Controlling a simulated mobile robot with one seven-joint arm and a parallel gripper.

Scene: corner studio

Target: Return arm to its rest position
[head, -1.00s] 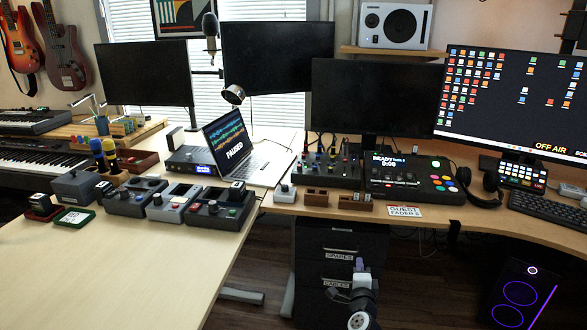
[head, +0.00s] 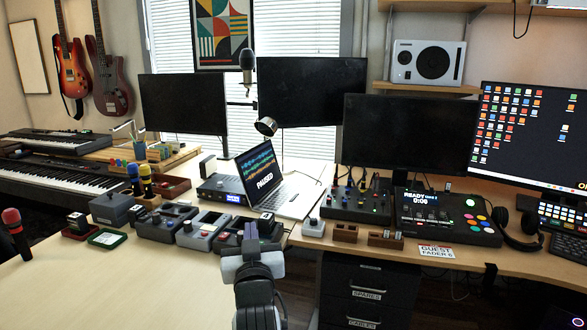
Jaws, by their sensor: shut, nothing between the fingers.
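My gripper (head: 251,232) is in the lower middle of the head view, raised in front of the desk's front edge. It is seen from behind, with my arm coming up from the bottom edge. Its fingers are shut and hold nothing that I can see. They overlap the right-hand grey control box (head: 228,243) in the picture and hide part of it. I cannot tell whether they touch it; the gripper looks nearer to me than the box.
The wooden desk (head: 110,285) is bare at the left front. A red-topped microphone (head: 14,230) stands at the left edge. A laptop (head: 262,172), a mixer (head: 355,203) and a button console (head: 447,215) stand behind. Drawers (head: 365,290) are at the lower right.

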